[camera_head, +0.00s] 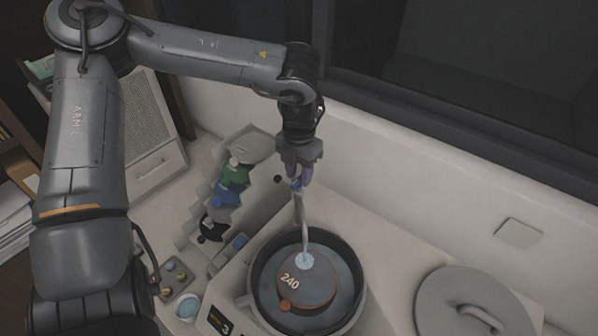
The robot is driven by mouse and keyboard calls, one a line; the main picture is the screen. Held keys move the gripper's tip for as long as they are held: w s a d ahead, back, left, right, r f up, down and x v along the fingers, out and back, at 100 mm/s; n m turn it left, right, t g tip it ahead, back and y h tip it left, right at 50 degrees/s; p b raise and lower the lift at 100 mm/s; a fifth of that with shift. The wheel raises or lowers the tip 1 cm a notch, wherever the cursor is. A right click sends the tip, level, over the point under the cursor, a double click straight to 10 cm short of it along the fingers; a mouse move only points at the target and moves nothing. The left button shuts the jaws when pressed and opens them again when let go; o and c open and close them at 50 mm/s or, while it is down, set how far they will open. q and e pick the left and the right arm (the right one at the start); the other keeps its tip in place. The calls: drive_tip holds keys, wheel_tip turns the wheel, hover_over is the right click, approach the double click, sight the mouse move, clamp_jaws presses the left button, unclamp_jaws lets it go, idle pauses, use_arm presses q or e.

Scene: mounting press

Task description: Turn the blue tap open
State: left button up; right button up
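A small blue piece, which looks like the blue tap (296,184), sits at the top of a thin grey spout (301,220). The spout reaches down over a round disc marked 240 (318,284) in a dark round bowl (345,317). A pale blue spot (304,261) shows on the disc below the spout's end. My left gripper (299,178) points down right at the blue tap, and its fingers partly hide it. I cannot tell whether the fingers are closed on it or only beside it. My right gripper is not in view.
Left of the bowl, a stepped stand (190,222) carries green (236,175), blue (228,194) and black pieces. A grey round lid with a handle (460,300) lies at right. A small cup (187,306) stands at front left. A white wall rises close behind the gripper.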

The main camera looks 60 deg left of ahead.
sight(299, 178)
use_arm(q)
wheel_tip(299, 178, up, 11)
drive_tip(key=shift+f, duration=0.2)
idle(0.3)
idle(0.3)
